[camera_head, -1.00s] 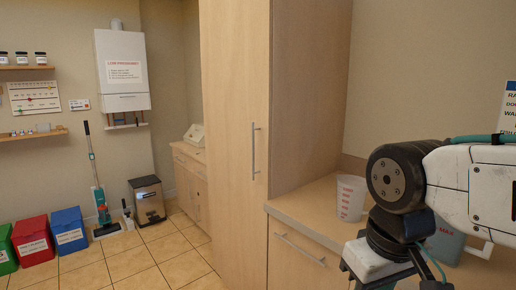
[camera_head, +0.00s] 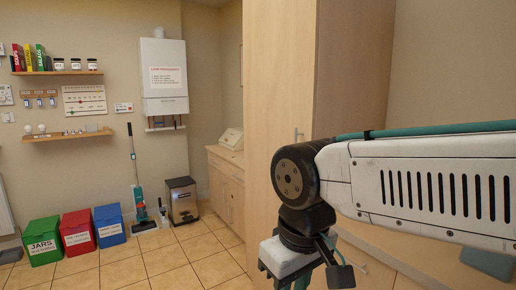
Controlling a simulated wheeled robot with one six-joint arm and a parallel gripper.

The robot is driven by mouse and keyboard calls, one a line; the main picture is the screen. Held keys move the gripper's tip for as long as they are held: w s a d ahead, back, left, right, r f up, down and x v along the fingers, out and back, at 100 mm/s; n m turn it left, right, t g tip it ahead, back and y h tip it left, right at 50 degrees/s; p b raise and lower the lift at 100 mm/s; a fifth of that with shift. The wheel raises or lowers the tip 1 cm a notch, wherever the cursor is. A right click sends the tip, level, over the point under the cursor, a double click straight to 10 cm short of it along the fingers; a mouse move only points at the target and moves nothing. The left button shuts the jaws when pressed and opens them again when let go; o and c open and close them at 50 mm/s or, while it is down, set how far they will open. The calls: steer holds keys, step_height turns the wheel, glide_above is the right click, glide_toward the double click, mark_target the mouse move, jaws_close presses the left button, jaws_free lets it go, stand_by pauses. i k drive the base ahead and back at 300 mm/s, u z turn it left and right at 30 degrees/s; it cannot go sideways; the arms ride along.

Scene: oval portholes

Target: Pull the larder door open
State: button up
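The larder is a tall pale-wood cabinet; its door (camera_head: 276,90) faces me right of centre and looks shut. The door's upright metal handle (camera_head: 296,133) shows only at its top end, with my arm covering the rest. My arm reaches in from the right across the lower part of the larder. My gripper (camera_head: 305,282) hangs below the dark wrist joint at the bottom edge of the picture. Its fingertips are cut off or hidden, so its opening cannot be told. I cannot tell how far it is from the door.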

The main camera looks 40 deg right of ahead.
mark_target(281, 38)
steer(key=z, duration=0.05)
steer(key=i, duration=0.9)
steer(key=z, duration=0.65)
